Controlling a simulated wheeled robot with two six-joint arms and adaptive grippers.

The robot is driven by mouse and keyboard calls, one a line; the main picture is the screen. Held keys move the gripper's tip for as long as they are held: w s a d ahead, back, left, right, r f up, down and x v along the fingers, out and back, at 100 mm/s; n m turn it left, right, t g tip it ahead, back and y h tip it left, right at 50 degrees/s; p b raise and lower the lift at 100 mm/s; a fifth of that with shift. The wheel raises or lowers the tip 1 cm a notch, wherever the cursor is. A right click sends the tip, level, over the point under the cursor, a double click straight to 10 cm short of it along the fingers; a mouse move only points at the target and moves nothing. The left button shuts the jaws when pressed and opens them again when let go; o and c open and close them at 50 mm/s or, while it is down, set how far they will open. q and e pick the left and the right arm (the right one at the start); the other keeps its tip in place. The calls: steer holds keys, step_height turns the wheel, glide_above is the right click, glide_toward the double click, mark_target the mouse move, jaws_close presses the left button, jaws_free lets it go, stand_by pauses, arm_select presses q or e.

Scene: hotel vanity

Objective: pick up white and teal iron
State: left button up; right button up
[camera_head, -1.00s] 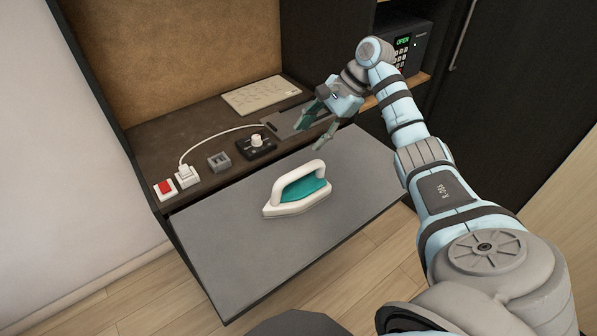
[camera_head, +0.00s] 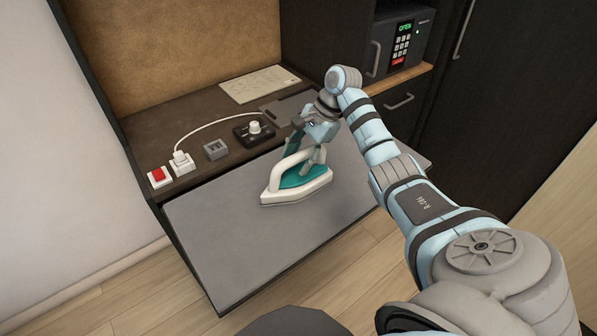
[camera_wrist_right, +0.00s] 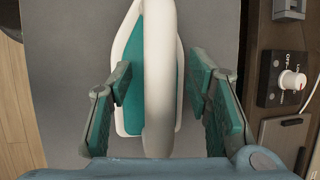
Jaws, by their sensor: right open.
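The white and teal iron (camera_head: 284,188) lies flat on the grey pull-out board, its white handle arching upward. It also shows in the right wrist view (camera_wrist_right: 158,70), where the handle runs between the two teal-padded fingers. My right gripper (camera_head: 305,152) is at the back end of the iron. In the wrist view the right gripper (camera_wrist_right: 163,95) is open, with one finger on each side of the handle and gaps on both sides. My left gripper is not in view.
The grey board (camera_head: 225,235) is clear around the iron. Behind it, the dark shelf holds a knob box (camera_head: 254,131), a small grey block (camera_head: 215,149), a white plug (camera_head: 181,162) with cable and a red switch (camera_head: 159,176). A safe (camera_head: 400,45) stands at the back right.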

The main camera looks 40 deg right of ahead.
jaws_close()
steer(key=shift+r, duration=0.1)
stand_by(0.3)
